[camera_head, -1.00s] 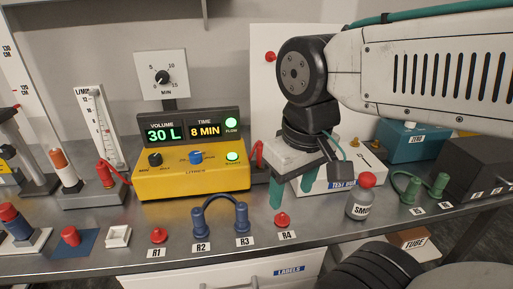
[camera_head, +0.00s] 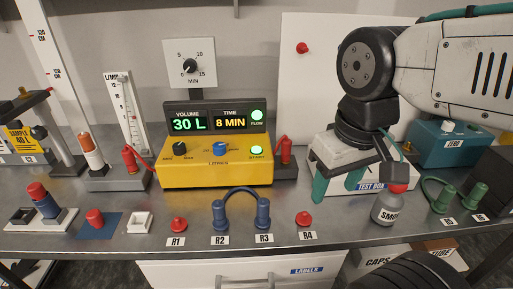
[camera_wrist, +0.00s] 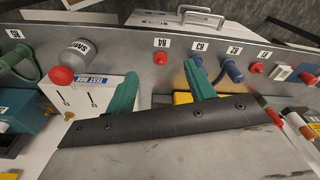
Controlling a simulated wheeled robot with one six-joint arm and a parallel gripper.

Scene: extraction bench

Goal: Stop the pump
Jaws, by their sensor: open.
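The yellow pump (camera_head: 215,176) stands on the bench left of centre in the head view. Its display (camera_head: 211,122) reads 30 L and 8 MIN. A green light marked FLOW (camera_head: 257,115) and a green button (camera_head: 257,150) on its front are lit. A blue knob (camera_head: 220,149) and a black knob (camera_head: 181,150) sit on its front panel. My gripper (camera_head: 337,182), with green fingers, is open and empty, right of the pump and in front of the test box. In the wrist view my gripper (camera_wrist: 160,88) hides most of the pump; a yellow bit (camera_wrist: 182,98) shows between the fingers.
Red-capped R1 (camera_head: 179,225) and R4 (camera_head: 303,218) and the blue hose-joined posts R2 (camera_head: 219,215) and R3 (camera_head: 263,213) line the front edge. A grey bottle (camera_head: 386,209) stands close right of my gripper. A flow meter (camera_head: 127,115) stands left of the pump.

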